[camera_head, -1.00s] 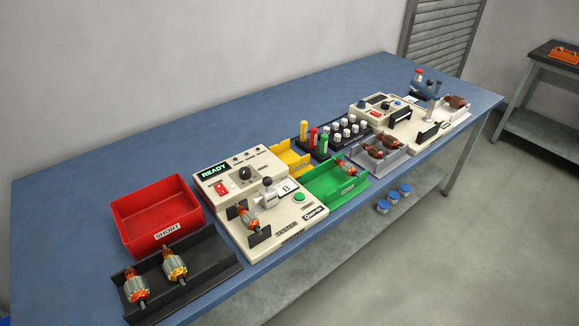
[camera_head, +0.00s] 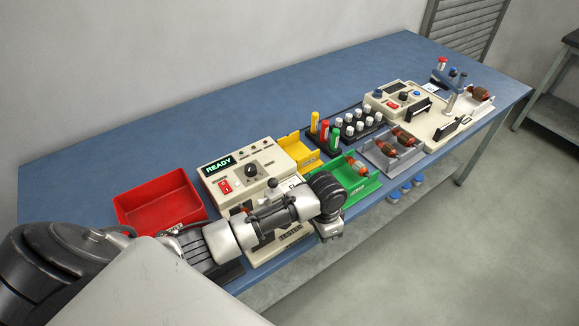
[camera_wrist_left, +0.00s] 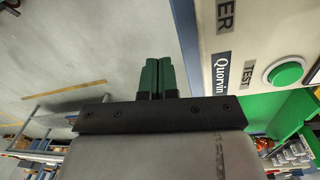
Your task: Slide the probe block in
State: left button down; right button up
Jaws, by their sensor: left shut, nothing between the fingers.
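The cream tester (camera_head: 262,166) with a lit READY display stands on the blue bench in the head view. The grey probe block (camera_head: 273,187) shows only at its top knob; my left arm hides the rest of it and the armature cradle. My left gripper (camera_wrist_left: 158,64) has dark green fingers, shut and empty, in the wrist view. It is beside the tester's front edge, left of the green TEST button (camera_wrist_left: 286,73) in that view, apart from it. In the head view the left wrist hangs over the bench's front edge. My right gripper is not in view.
A red bin (camera_head: 160,203) stands left of the tester. A yellow tray (camera_head: 300,152), a green tray (camera_head: 346,182) with an armature, a rack of several cylinders and a grey tray (camera_head: 393,156) stand to the right. The back of the bench is clear.

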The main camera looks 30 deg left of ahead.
pick_arm(q)
jog(key=w+a+r+g+y, duration=0.1)
jog(key=w+a+r, duration=0.4)
jog(key=r, duration=0.5)
jog(key=w+a+r+g+y, duration=0.1)
jog(key=w+a+r, duration=0.5)
jog(key=r, duration=0.4)
jog(key=shift+w+a+y+p, duration=0.15)
jog(key=shift+y+p, duration=0.15)
jog(key=shift+y, duration=0.1)
jog(key=shift+f, duration=0.1)
jog(key=p, duration=0.4)
send_over(273, 192)
jog(key=w+d, duration=0.2)
jog(key=w, duration=0.1)
notch_tip(273, 192, down, 10)
jog(key=shift+w+a+f, duration=0.1)
jog(key=shift+a+f, duration=0.05)
jog(key=shift+a, duration=0.05)
